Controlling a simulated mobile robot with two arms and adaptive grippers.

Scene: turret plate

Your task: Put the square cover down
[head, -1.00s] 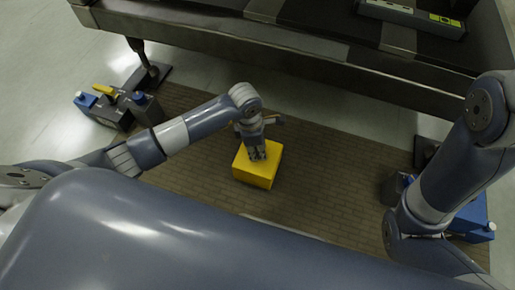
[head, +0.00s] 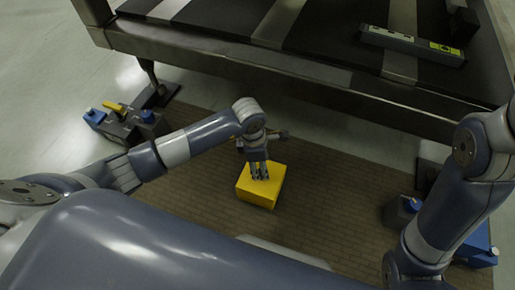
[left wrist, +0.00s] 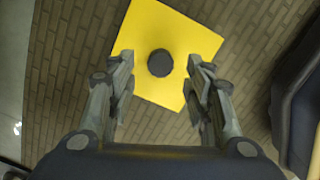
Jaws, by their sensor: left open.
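The square cover (head: 262,193) is a yellow block standing on the brown brick-patterned floor. In the left wrist view its yellow top (left wrist: 178,28) carries a dark round knob (left wrist: 160,63). My left gripper (head: 260,175) is over the cover, pointing down. In the left wrist view the fingers of my left gripper (left wrist: 160,58) are open, one on each side of the knob, with a visible gap on both sides. The fingers hide part of the cover's top in the head view. My right arm is at the right; its gripper does not show.
A long dark bench with a metal frame (head: 290,75) runs across the back, with a grey panel (head: 412,45) on it. A grey-and-blue unit with a yellow part (head: 125,122) stands at the left. Another blue unit (head: 478,243) is at the right. Floor around the cover is clear.

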